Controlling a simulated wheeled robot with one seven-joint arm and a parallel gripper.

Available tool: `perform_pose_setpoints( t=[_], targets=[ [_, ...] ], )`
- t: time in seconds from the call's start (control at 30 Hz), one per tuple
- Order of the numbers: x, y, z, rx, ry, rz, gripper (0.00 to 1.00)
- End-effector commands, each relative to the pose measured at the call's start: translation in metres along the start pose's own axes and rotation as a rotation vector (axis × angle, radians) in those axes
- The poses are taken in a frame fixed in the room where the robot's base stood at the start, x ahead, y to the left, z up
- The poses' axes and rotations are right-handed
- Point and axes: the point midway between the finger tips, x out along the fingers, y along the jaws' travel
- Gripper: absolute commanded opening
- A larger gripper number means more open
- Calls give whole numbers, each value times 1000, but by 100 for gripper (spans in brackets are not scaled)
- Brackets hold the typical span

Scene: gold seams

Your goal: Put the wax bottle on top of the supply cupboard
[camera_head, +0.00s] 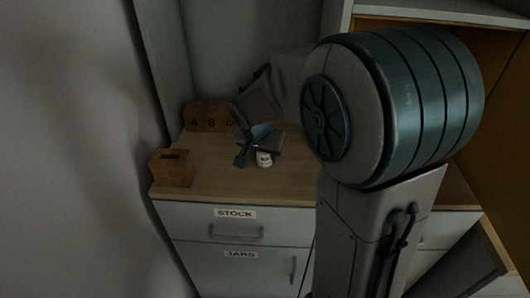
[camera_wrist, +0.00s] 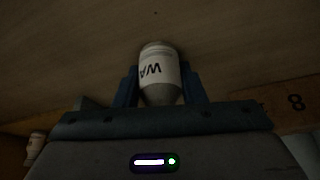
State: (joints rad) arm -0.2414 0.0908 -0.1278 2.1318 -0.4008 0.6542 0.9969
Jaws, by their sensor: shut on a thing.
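The wax bottle (camera_wrist: 160,68) is white with dark letters "WA" on its label. In the wrist view it sits between the two blue fingers of my gripper (camera_wrist: 161,88), which is shut on it. In the head view the white bottle (camera_head: 264,160) shows at the fingers of my gripper (camera_head: 256,152), over the wooden top of a grey cupboard (camera_head: 225,184). The cupboard's drawer reads "STOCK" and its door reads "JARS". I cannot tell whether the bottle touches the top.
A wooden box with a slot (camera_head: 172,168) stands at the top's front left corner. A wooden block with numbers (camera_head: 205,117) stands behind it. A pale jar or bottle (camera_wrist: 35,146) shows at the wrist view's left edge. My arm hides the cupboard's right side. The front middle is clear.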

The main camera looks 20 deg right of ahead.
Motion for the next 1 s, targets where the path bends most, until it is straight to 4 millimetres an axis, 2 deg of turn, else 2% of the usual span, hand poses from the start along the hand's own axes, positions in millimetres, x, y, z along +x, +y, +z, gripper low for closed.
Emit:
perform_pose_setpoints(
  t=[0.2,0.23,0.3,0.7,0.83,1.0],
  targets=[
    [3,0,1,0,0,0,13],
    [3,0,1,0,0,0,40],
    [2,0,1,0,0,0,59],
    [-4,0,-1,0,0,0,59],
    [-25,0,-1,2,3,-3,59],
    [-64,0,-1,1,4,-5,59]
  ],
)
